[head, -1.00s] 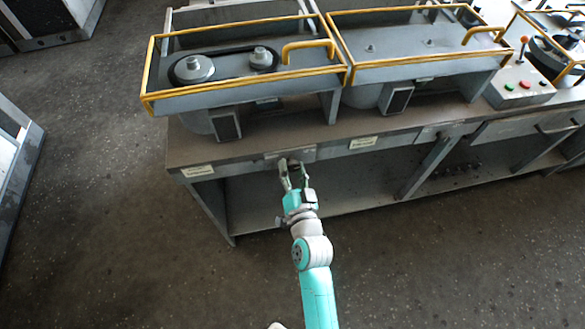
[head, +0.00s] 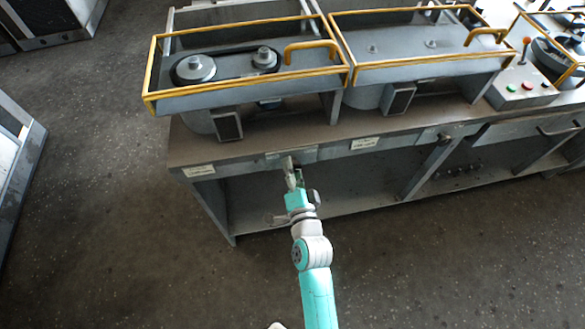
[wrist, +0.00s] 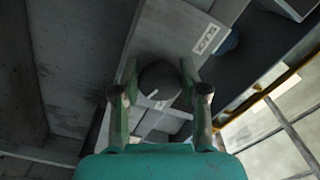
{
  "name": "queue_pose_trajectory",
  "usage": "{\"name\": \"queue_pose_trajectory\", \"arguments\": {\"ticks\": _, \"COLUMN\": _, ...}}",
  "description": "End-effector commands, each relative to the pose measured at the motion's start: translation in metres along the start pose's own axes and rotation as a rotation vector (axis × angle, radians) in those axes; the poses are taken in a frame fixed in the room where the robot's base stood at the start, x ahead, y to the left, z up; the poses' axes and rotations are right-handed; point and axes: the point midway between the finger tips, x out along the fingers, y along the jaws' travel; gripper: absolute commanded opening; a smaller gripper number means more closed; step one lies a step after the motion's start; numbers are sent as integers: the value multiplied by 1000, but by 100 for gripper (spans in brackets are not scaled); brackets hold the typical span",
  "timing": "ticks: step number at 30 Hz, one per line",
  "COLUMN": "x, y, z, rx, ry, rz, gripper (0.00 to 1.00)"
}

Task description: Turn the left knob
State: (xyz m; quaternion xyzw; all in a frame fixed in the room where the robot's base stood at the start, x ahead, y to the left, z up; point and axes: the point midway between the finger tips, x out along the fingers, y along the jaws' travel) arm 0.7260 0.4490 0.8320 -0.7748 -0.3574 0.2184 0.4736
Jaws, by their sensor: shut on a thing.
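The left knob (wrist: 160,85) is a dark round knob with a small white mark, on the grey front panel of the bench. In the wrist view it sits between the two fingers of my gripper (wrist: 159,92), and they are shut on it. In the head view my gripper (head: 290,170) reaches the bench's front edge and appears turned, one finger nearly in front of the other. There the gripper hides the knob.
The bench (head: 240,152) carries units with yellow rails (head: 250,85). White labels (head: 198,171) mark its front edge. A control box (head: 520,88) with green and red buttons stands at right. The floor in front is clear.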

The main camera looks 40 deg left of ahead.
Motion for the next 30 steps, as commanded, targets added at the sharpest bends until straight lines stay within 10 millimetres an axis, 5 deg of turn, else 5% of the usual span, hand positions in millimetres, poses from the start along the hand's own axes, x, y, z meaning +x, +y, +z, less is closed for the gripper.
{"name": "queue_pose_trajectory", "arguments": {"ticks": 10, "x": 0, "y": 0, "z": -1, "rx": 1, "ry": 2, "rz": 0, "gripper": 9}}
{"name": "queue_pose_trajectory", "arguments": {"ticks": 11, "x": 0, "y": 0, "z": -1, "rx": 1, "ry": 2, "rz": 0, "gripper": 48}}
{"name": "queue_pose_trajectory", "arguments": {"ticks": 14, "x": 0, "y": 0, "z": -1, "rx": 1, "ry": 1, "rz": 0, "gripper": 69}}
{"name": "queue_pose_trajectory", "arguments": {"ticks": 24, "x": -2, "y": 0, "z": 0, "rx": 1, "ry": 0, "rz": 1, "gripper": 69}}
{"name": "queue_pose_trajectory", "arguments": {"ticks": 30, "x": -21, "y": 1, "z": 0, "rx": 1, "ry": 0, "rz": 2, "gripper": 69}}
